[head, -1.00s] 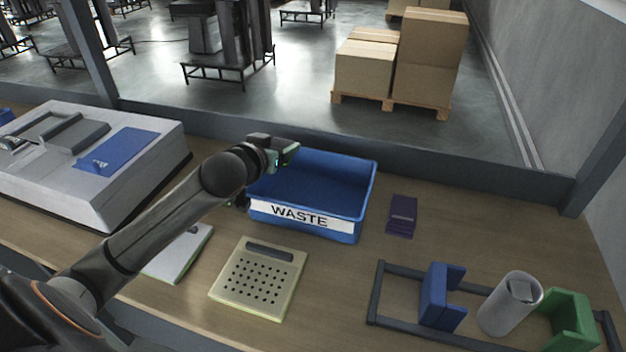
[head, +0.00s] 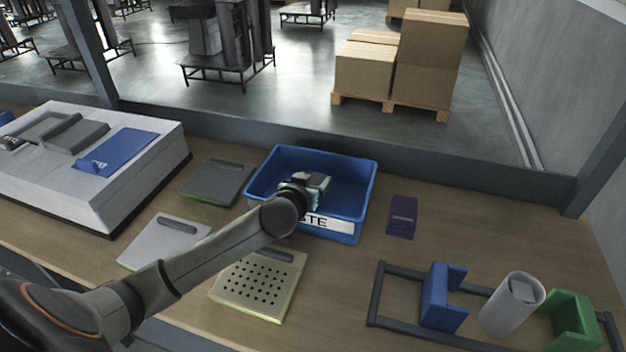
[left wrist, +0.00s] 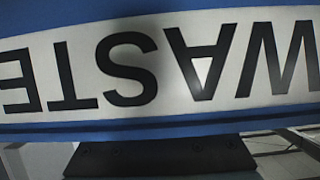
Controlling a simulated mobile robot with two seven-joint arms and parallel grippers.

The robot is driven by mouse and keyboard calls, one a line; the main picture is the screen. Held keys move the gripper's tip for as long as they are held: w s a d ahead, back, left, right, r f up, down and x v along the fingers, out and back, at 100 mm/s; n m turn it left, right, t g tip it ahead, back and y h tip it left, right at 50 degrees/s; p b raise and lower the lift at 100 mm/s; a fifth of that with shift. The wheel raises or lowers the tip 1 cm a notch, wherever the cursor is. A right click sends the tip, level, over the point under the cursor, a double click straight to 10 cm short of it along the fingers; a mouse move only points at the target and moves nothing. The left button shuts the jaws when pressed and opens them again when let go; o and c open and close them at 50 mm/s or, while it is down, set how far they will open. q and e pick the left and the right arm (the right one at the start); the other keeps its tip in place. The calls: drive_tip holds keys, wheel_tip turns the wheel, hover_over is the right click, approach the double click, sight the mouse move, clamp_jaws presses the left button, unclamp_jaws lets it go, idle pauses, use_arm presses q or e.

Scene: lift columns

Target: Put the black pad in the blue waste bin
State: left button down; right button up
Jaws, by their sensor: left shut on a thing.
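The blue waste bin (head: 362,195) stands on the bench with a white WASTE label on its near wall, partly covered by my left arm. My left gripper (head: 316,184) is over the near part of the bin, and it is shut. In the left wrist view a flat black edge, which looks like the black pad (left wrist: 160,160), lies across the bottom of the picture, beyond the rim of the bin (left wrist: 160,128). The head view hides the pad behind the gripper. I cannot tell how far above the bin floor it is. My right gripper is not in view.
A dark grey pad (head: 217,183), a light grey pad (head: 160,243) and a cream perforated pad (head: 252,285) lie left of and before the bin. A purple block (head: 402,215) is at its right. A rack (head: 375,305) with blue, white and green pieces is front right.

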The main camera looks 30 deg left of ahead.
use_arm(q)
drive_tip(key=shift+f+b, duration=0.3)
drive_tip(key=shift+f, duration=0.2)
drive_tip(key=shift+f, duration=0.1)
drive_tip(key=shift+c, duration=0.3)
unclamp_jaws()
drive_tip(key=r+v, duration=0.1)
drive_tip(key=v, duration=1.1)
drive_tip(key=shift+p, duration=0.45)
